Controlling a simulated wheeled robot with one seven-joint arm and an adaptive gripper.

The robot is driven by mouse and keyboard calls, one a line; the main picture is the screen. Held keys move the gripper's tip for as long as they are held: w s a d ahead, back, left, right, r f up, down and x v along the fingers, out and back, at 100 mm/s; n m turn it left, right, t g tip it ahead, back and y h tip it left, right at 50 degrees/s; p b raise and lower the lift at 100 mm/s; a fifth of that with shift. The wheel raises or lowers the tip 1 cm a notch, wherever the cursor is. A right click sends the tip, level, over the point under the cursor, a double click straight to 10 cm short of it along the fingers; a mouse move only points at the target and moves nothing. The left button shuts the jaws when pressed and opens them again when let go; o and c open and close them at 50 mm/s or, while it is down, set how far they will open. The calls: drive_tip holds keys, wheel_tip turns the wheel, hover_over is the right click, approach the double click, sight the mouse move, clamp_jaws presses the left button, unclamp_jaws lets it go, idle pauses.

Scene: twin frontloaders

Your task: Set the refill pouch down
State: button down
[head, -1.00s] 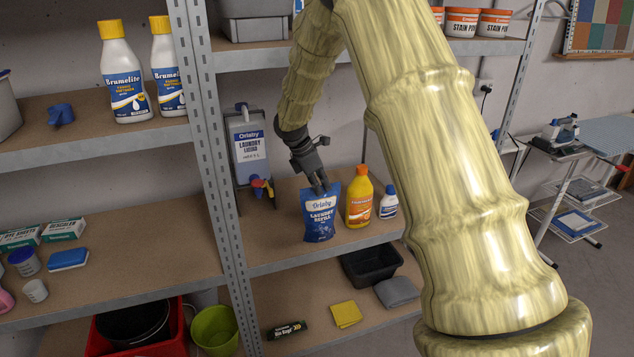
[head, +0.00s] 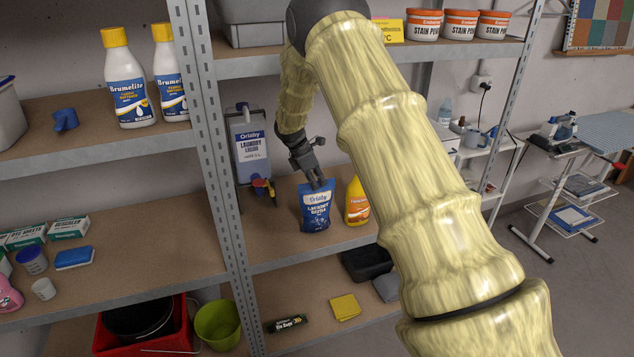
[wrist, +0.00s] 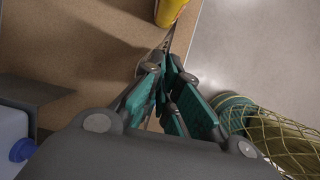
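The refill pouch (head: 316,208) is blue with a white Orlaby label. In the head view it is upright over the front part of the middle shelf (head: 283,252), left of a yellow bottle. I cannot tell whether its base touches the board. My gripper (head: 318,184) comes down from above with its fingers at the pouch's top edge, and it appears closed on it. In the wrist view my gripper's teal-padded fingers (wrist: 172,92) are close together near the shelf edge; the pouch is mostly hidden there.
The yellow bottle (head: 356,203) stands close right of the pouch. A grey laundry liquid container (head: 249,150) with a red-and-yellow tap stands behind left. A steel upright (head: 215,150) bounds the bay on the left. Bare board lies left of the pouch.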

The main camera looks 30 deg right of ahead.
drive_tip(key=shift+f, duration=0.7)
drive_tip(key=c, duration=1.6)
unclamp_jaws()
drive_tip(key=shift+c, duration=0.2)
drive_tip(key=shift+w+a+r, duration=0.1)
drive_tip(key=shift+a+r, duration=0.05)
drive_tip(key=shift+r, duration=0.4)
drive_tip(key=shift+w+a+r+b, duration=0.1)
drive_tip(key=shift+a+r+b, duration=0.6)
drive_tip(key=shift+r+b, duration=0.1)
drive_tip(key=w+a+b, duration=0.2)
drive_tip(key=a+b, duration=0.2)
drive_tip(key=a, duration=0.7)
drive_tip(key=shift+w+r, duration=0.15)
